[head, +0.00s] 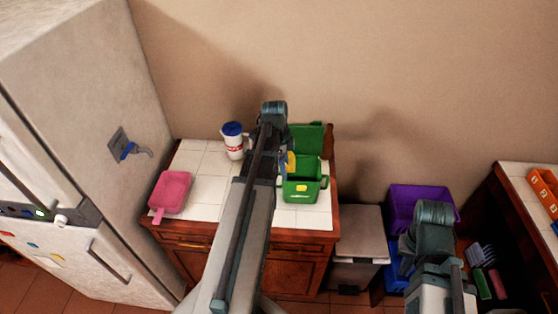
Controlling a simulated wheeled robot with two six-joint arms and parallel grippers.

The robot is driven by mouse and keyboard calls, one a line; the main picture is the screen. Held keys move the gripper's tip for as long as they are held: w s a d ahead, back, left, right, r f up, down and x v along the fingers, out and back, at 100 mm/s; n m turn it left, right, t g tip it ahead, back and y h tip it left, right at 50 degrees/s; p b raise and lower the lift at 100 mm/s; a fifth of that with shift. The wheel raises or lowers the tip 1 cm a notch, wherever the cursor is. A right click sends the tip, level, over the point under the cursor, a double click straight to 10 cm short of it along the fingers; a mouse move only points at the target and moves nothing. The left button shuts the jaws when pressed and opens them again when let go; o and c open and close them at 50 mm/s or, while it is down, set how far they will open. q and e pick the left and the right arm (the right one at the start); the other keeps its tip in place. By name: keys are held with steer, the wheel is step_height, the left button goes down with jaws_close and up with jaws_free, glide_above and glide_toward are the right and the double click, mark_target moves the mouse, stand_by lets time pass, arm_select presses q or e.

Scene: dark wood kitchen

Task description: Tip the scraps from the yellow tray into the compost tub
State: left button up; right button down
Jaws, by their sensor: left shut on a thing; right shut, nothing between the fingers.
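The compost tub (304,191) is green, with its green lid (308,134) standing open behind it. It stands upright on the right part of the tiled counter. A small piece of the yellow tray (291,161) shows at the tub's left rear edge; my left arm hides the rest. My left gripper (272,139) is shut on the tray, just left of the tub, its fingers mostly hidden by the arm. My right gripper (428,246) is shut and empty, at the lower right, away from the counter.
The fridge (90,130) stands left. A lidded bin (358,236), purple crate (415,203) and blue crate (394,272) are right of the counter.

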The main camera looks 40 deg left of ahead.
arm_select(q)
steer(key=w+d+g+y+b, duration=0.4)
steer(key=d+g+y+b, duration=0.1)
steer(key=y, duration=0.4)
steer(key=shift+d+g+b, duration=0.3)
steer(key=shift+d+b, duration=0.4)
steer(key=shift+b, duration=0.45)
steer(key=shift+s+f, duration=0.15)
steer(key=shift+s, duration=0.05)
